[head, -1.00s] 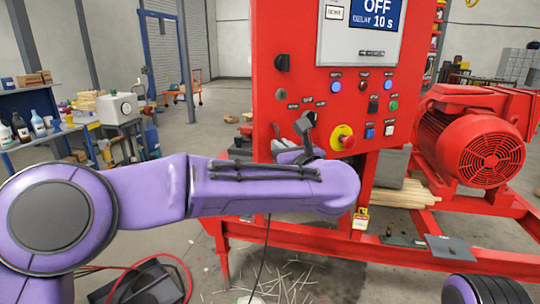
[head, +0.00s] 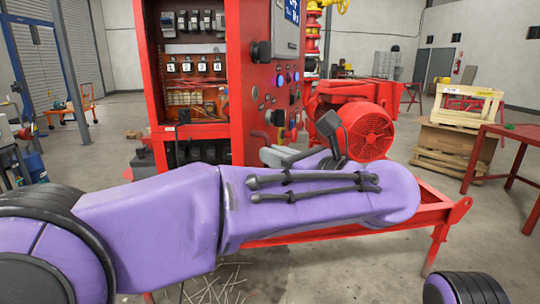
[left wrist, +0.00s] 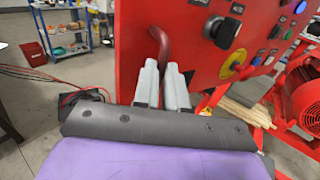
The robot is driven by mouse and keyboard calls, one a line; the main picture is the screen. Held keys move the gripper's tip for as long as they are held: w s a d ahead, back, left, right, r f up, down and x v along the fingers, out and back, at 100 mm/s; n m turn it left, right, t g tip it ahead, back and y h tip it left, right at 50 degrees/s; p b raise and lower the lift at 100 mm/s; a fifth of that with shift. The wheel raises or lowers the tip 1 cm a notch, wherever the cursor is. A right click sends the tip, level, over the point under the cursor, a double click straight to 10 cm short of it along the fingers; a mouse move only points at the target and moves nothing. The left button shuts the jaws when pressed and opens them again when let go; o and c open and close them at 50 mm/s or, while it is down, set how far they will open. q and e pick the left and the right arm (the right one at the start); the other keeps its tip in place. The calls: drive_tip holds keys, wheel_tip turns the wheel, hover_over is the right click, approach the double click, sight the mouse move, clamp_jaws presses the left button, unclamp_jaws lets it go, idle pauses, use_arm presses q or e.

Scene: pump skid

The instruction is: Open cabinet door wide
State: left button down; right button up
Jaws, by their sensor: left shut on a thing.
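The red cabinet door (head: 260,98) stands swung open, its button face turned to the right and seen at a steep angle. It also shows in the left wrist view (left wrist: 190,65). The open cabinet (head: 156,75) shows its interior to the left of the door. A dark red curved door handle (left wrist: 160,42) reaches into my left gripper (left wrist: 162,85), whose grey fingers are shut on it. In the head view my left gripper (head: 284,155) is partly hidden behind my purple forearm, low at the door. My right gripper is not in view.
Inside the cabinet are breakers (head: 193,22) and several numbered tags (head: 187,67). A red motor (head: 368,130) stands behind the door on the red skid frame (head: 440,215). Wooden pallets (head: 452,150) and a red table (head: 510,135) are at right. Open floor lies between.

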use_arm(q)
drive_tip(key=shift+w+r, duration=0.2)
drive_tip(key=shift+r, duration=0.2)
drive_tip(key=c, duration=1.6)
unclamp_jaws()
drive_tip(key=o, duration=0.4)
drive_tip(key=shift+w+d+f, duration=0.2)
drive_tip(key=shift+w+f, duration=0.3)
drive_tip(key=shift+w, duration=0.3)
drive_tip(key=shift+s, duration=0.2)
